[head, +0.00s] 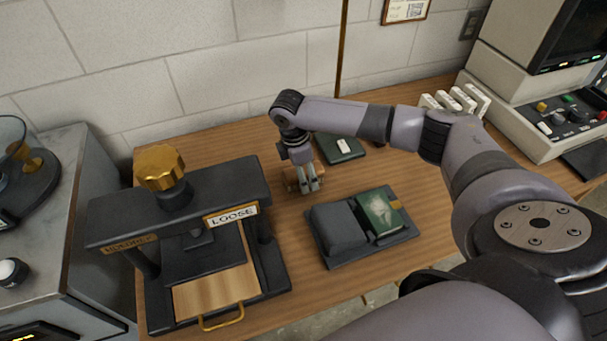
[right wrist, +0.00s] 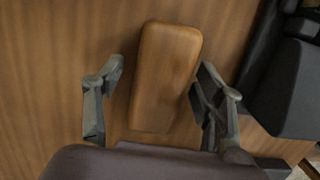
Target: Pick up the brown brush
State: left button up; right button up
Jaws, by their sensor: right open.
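The brown brush (right wrist: 165,75) lies on the wooden table between the two open fingers of my right gripper (right wrist: 160,95) in the right wrist view. I cannot tell whether the fingertips reach down to the table. My left gripper is in neither view.
A black press (head: 262,193) with a gold knob and a "LOOSE" label stands left of the brush. A dark tray (head: 347,263) with a grey pad and a green book (head: 376,211) lies to the right. Another dark green book (head: 338,149) lies behind my right gripper.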

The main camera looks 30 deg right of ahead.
jog(key=c, duration=1.3)
jog(key=shift+r, duration=0.2)
notch_tip(320, 180, up, 20)
jog(key=shift+f, duration=0.1)
